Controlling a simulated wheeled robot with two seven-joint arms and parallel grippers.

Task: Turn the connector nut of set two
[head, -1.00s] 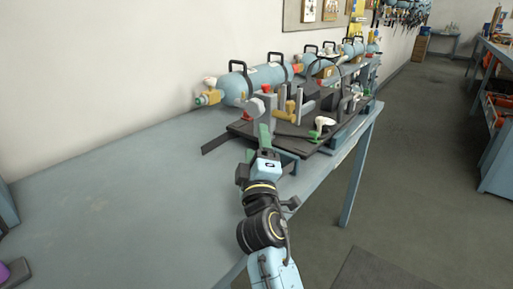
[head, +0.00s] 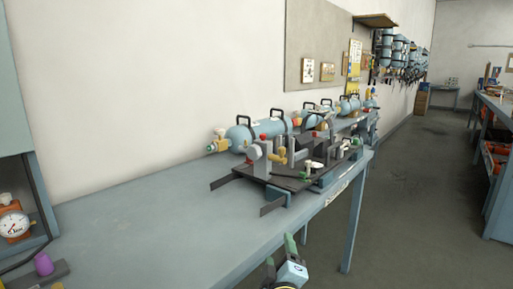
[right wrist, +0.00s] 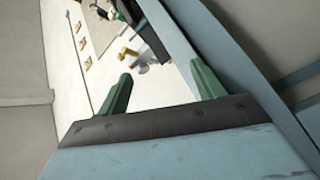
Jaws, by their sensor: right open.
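My right gripper (head: 281,252) is at the bottom of the head view, in front of the bench edge, with green fingers apart and nothing between them. It also shows open in the right wrist view (right wrist: 163,86). A dark rack (head: 228,181) with several small valve and connector fittings stands on the bench, ahead of the gripper and clear of it. A light blue cylinder (head: 266,129) with black handles and a brass-coloured end fitting (head: 215,146) lies behind the rack. Which set is set two, and its connector nut, I cannot tell. My left gripper is not in view.
The blue-grey bench (head: 150,215) is bare left of the rack. A dial gauge (head: 14,226) in a cabinet and a purple piece (head: 43,263) are at the far left. Open floor (head: 415,200) lies to the right, with another bench beyond.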

